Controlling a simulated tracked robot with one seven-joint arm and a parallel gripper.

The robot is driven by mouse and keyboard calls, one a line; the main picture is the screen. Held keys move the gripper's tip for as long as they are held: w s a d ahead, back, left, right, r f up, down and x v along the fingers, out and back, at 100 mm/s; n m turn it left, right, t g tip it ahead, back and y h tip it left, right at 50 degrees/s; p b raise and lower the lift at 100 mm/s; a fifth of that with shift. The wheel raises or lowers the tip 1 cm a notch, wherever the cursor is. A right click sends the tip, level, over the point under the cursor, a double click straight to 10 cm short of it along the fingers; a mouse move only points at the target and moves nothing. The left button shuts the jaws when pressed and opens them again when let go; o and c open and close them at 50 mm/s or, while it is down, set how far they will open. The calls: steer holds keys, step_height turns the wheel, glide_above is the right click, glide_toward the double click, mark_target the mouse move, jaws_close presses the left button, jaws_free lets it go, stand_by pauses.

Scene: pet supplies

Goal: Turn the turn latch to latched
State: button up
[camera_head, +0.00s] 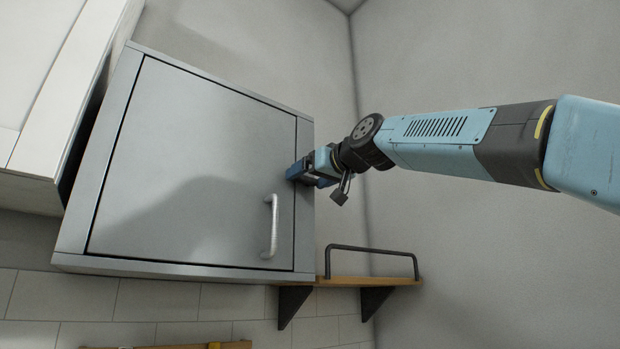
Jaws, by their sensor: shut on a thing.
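A grey metal wall cabinet (190,150) hangs at the left centre with its door closed. A pale vertical bar handle (271,227) sits at the lower right of the door. My gripper (297,174) is at the cabinet's right frame, above and to the right of the handle, reaching in from the right. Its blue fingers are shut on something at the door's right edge. The turn latch is not clearly visible; the fingers cover that spot, so I cannot tell its angle.
A wooden shelf (345,281) with a dark rail and black brackets is on the wall below right of the cabinet. A white cabinet (45,80) stands close on the left. The grey walls on the right are bare, with free room around my arm.

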steer(key=o, duration=0.8)
steer(key=shift+o, duration=0.2)
steer(key=v, duration=1.3)
steer(key=shift+s+d, duration=0.25)
steer(key=shift+s, duration=0.05)
steer(key=shift+f, duration=0.1)
steer(key=shift+f, duration=0.1)
steer(key=s+d+f+m+g+h, duration=0.1)
steer(key=d+f+m+g+h, duration=0.15)
steer(key=f, duration=1.15)
steer(key=d+f+m+g+h, duration=0.1)
steer(key=d+f+g+h, duration=0.15)
steer(key=f, duration=1.15)
steer(key=s+d+f+m+g+h, duration=0.1)
steer(key=s+d+f, duration=0.1)
steer(key=f, duration=0.7)
steer(key=s+d+f+m+g+h, duration=0.1)
steer(key=s+d+f+g+h, duration=0.1)
steer(key=s+f, duration=0.3)
steer(key=s+d+f+m+g+h, duration=0.1)
steer(key=s+d+f+h, duration=0.1)
steer(key=f, duration=1.1)
steer(key=shift+s+d+f, duration=0.2)
steer(key=shift+s+d, duration=0.25)
steer(key=shift+s, duration=0.8)
